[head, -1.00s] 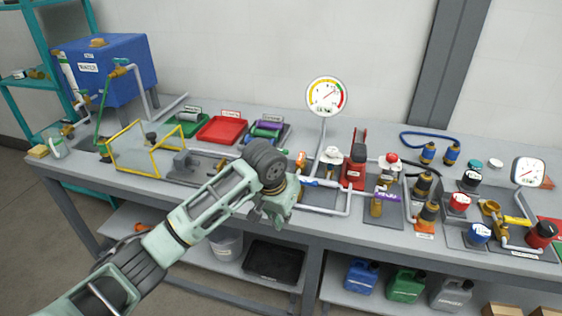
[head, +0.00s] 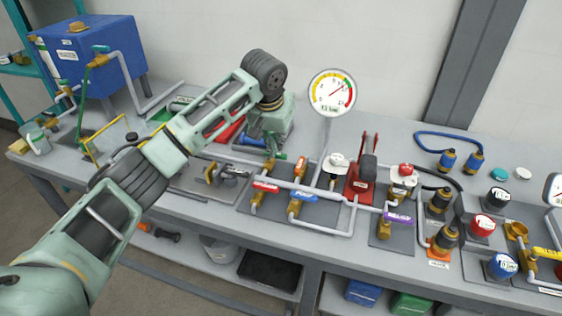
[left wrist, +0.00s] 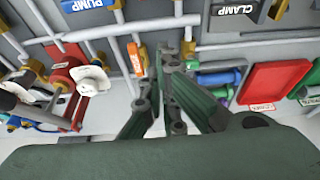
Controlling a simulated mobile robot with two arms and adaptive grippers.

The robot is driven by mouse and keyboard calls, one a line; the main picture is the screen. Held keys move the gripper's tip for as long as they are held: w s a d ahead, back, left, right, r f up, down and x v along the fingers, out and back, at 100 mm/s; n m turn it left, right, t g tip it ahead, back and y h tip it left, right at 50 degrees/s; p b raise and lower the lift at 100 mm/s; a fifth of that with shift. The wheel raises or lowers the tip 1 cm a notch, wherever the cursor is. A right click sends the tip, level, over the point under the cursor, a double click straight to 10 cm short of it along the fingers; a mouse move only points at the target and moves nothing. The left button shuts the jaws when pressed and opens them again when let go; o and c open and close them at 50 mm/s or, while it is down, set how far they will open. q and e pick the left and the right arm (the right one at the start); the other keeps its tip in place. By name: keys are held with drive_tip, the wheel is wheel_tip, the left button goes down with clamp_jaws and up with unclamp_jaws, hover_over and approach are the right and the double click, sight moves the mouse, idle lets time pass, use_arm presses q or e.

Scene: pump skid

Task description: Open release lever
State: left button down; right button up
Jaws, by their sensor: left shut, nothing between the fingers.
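My left gripper (head: 271,152) is shut and empty. It points down behind the pipework, just left of a small orange handle (head: 300,168). In the left wrist view the shut fingers (left wrist: 163,85) are beside that orange handle (left wrist: 136,60), with a gap visible; its lettering is too small to read. A purple labelled handle (head: 397,218) sits on a brass valve to the right, far from the gripper. I cannot read which handle is marked release. My right gripper is not in view.
Red and blue labelled handles (head: 292,194) stand on brass valves in front of the gripper. A pressure gauge (head: 332,92) and red hand pump (head: 363,178) stand to the right. A red tray (left wrist: 272,82) lies nearby.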

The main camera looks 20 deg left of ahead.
sight(266, 189)
use_arm(q)
drive_tip(key=p+x, duration=0.1)
drive_tip(key=x, duration=0.3)
drive_tip(key=p+x, duration=0.1)
drive_tip(key=x, duration=0.3)
drive_tip(key=shift+s+f, duration=0.1)
drive_tip(key=shift+f, duration=0.6)
drive_tip(key=s+p, duration=0.2)
drive_tip(key=s, duration=0.1)
drive_tip(key=shift+s+f, duration=0.1)
drive_tip(key=shift+s, duration=0.3)
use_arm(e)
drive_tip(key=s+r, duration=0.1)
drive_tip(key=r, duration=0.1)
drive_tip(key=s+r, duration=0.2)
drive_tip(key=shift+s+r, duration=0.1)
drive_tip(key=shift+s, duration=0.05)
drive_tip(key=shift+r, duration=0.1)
use_arm(q)
drive_tip(key=shift+s+d+m+p, duration=0.1)
drive_tip(key=shift+s+m+p, duration=0.05)
drive_tip(key=shift+m+p, duration=0.3)
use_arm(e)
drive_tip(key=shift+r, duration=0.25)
